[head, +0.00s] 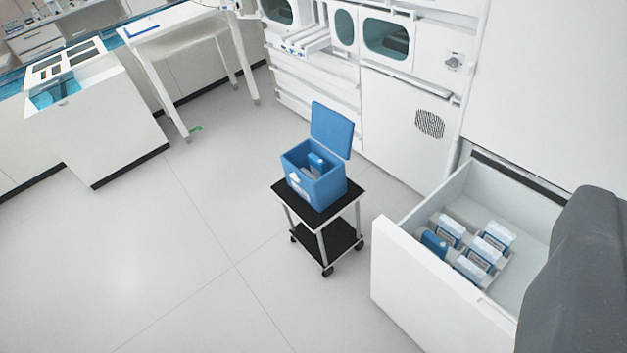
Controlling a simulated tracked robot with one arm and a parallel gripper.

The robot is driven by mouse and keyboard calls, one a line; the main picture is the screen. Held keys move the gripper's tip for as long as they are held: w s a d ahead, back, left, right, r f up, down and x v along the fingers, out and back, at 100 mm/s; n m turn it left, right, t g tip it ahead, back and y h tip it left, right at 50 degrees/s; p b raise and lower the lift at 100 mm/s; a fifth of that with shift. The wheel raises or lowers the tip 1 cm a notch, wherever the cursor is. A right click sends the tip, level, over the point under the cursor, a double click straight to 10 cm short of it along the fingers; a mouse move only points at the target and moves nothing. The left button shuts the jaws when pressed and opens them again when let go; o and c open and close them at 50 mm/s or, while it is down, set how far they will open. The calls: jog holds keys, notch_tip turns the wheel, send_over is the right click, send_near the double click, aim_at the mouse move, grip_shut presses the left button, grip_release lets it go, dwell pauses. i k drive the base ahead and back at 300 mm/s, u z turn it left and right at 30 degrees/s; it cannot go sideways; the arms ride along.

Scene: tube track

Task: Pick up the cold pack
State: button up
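A blue pack with rounded edges, which looks like a cold pack (434,243), stands at the front left inside the open white drawer (397,270). A similar blue piece (317,160) shows inside the open blue cooler box (326,188), partly hidden by the box walls. The cooler box has its lid up and stands on a small black-topped cart (350,201). My gripper's fingers are not in view. A dark grey part, probably of my arm, fills the lower right and hides the right end of the drawer.
Several white and blue packages (483,252) sit in the drawer beside the blue pack. A white wall unit (395,130) stands behind the cart. A white table (180,40) and a counter (95,125) are at the upper left. The grey floor (150,260) at left is clear.

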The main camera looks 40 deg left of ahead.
aim_at(317, 166)
jog(key=z, duration=0.55)
jog(key=k, duration=0.1)
jog(key=u, duration=1.45)
jog(key=i, duration=1.3)
jog(key=u, duration=0.9)
jog(key=i, duration=1.15)
jog(key=z, duration=0.05)
